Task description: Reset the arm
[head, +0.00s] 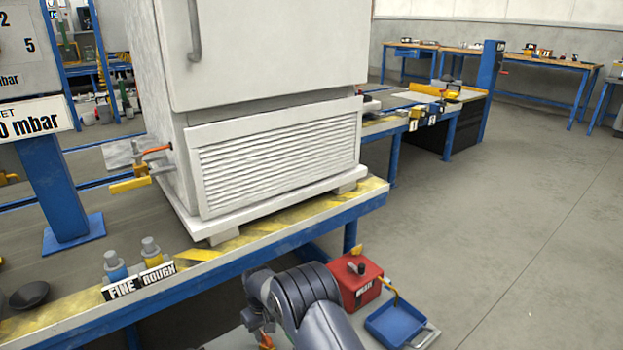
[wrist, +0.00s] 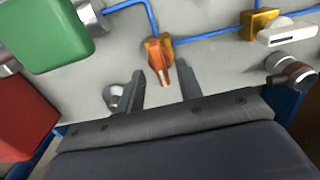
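My gripper (wrist: 162,80) shows in the wrist view with its two dark fingers apart and nothing held between them. An orange valve handle (wrist: 158,68) on a brass body lies just beyond the fingertips, roughly in line with the gap. I cannot tell whether a finger touches it. In the head view my grey arm (head: 310,300) reaches up from the bottom edge and bends over. My gripper cannot be made out there.
Near the gripper are a green block (wrist: 48,32), a red block (wrist: 22,115), blue pipes and another brass fitting (wrist: 258,22). A white cabinet (head: 275,155) stands on the bench. A red box (head: 355,282) and blue tray (head: 396,322) sit beside the arm. Floor at right is clear.

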